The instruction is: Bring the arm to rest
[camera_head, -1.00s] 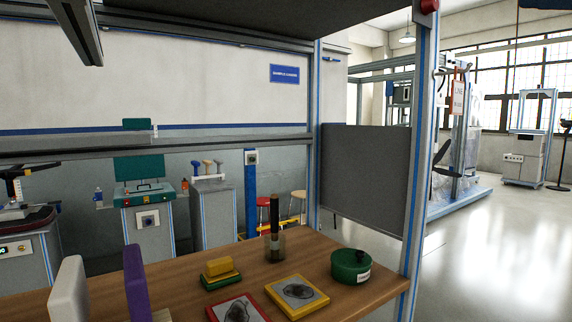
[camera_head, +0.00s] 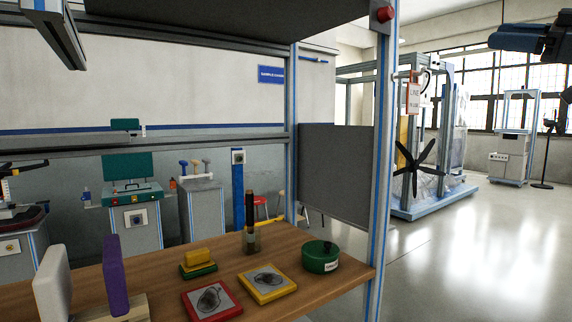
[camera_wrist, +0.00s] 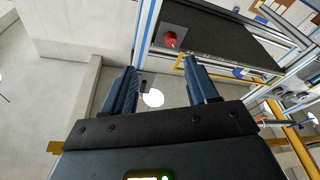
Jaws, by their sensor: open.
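In the wrist view my gripper (camera_wrist: 158,85) is open and empty, its two dark blue fingers apart with the pale floor behind them. A red knob (camera_wrist: 171,39) on a grey plate shows above and just right of the gap between the fingers, apart from them. In the head view a dark blue part of my arm (camera_head: 535,38) shows at the top right, in the air beyond the workbench post. The fingertips are not clear in the head view.
The wooden workbench (camera_head: 222,292) holds a green tin (camera_head: 320,257), red and yellow framed tiles, a yellow-and-green block and a dark brush in a jar. A blue-edged post (camera_head: 383,150) and grey panel (camera_head: 335,173) bound its right side. Open floor (camera_head: 470,260) lies right.

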